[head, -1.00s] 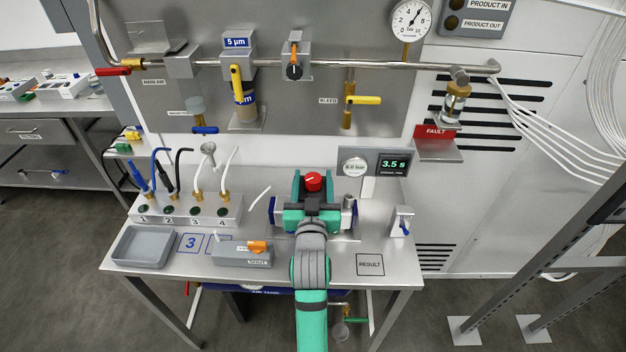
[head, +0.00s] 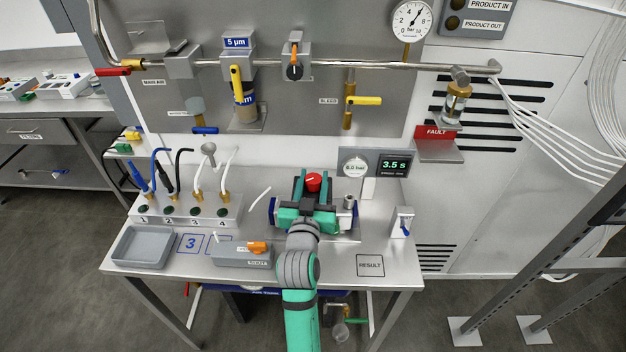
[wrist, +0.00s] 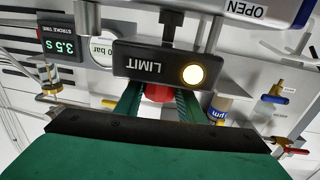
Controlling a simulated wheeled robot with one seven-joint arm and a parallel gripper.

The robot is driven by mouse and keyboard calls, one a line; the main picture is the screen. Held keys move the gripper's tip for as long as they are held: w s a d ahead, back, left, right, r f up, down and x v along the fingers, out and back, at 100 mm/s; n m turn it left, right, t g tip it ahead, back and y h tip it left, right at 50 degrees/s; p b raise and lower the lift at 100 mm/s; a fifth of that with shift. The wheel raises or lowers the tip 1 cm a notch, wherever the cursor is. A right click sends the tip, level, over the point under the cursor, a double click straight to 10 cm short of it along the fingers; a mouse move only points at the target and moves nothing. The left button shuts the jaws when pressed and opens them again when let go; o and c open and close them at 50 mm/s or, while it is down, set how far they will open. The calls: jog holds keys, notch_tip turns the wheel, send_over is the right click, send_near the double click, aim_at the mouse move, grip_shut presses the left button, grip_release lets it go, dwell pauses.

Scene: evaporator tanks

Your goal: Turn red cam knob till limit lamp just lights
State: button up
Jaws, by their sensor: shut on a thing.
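The red cam knob (head: 313,181) sits on top of the actuator fixture in the middle of the bench. My gripper (head: 313,184) is shut on it, with a green finger on each side. In the wrist view the red knob (wrist: 159,93) shows between the fingers, its upper part hidden behind a black box. That box is the limit lamp housing, marked LIMIT and seen upside down, and its round lamp (wrist: 193,74) glows pale yellow. The lamp cannot be made out in the head view, where my gripper and arm cover the fixture's front.
A stroke timer (head: 393,164) reads 3.5 s behind. The RESULT square (head: 370,265) at right is bare.

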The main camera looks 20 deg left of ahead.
jog(key=shift+a+h, duration=0.25)
jog(key=shift+h, duration=0.05)
jog(key=m+h, duration=0.2)
jog(key=h, duration=0.1)
jog(key=m+h, duration=0.2)
jog(key=h, duration=0.1)
jog(key=shift+s+d+m+h, duration=0.1)
jog(key=shift+d+m+h, duration=0.05)
jog(key=shift+m+h, duration=0.25)
jog(key=m+g+h, duration=0.1)
jog(key=m+h, duration=0.1)
jog(key=h, duration=0.1)
jog(key=m+g+h, duration=0.1)
jog(key=m+h, duration=0.1)
jog(key=h, duration=0.1)
jog(key=shift+g, duration=0.4)
jog(key=m+g+h, duration=0.2)
jog(key=m+h, duration=0.1)
jog(key=shift+d+r+g, duration=0.1)
jog(key=shift+g, duration=0.3)
jog(key=m+g+h, duration=0.2)
jog(key=shift+g, duration=0.4)
jog(key=shift+d+m+g+h, duration=0.25)
jog(key=shift+m+g+h, duration=0.75)
jog(key=shift+g, duration=0.4)
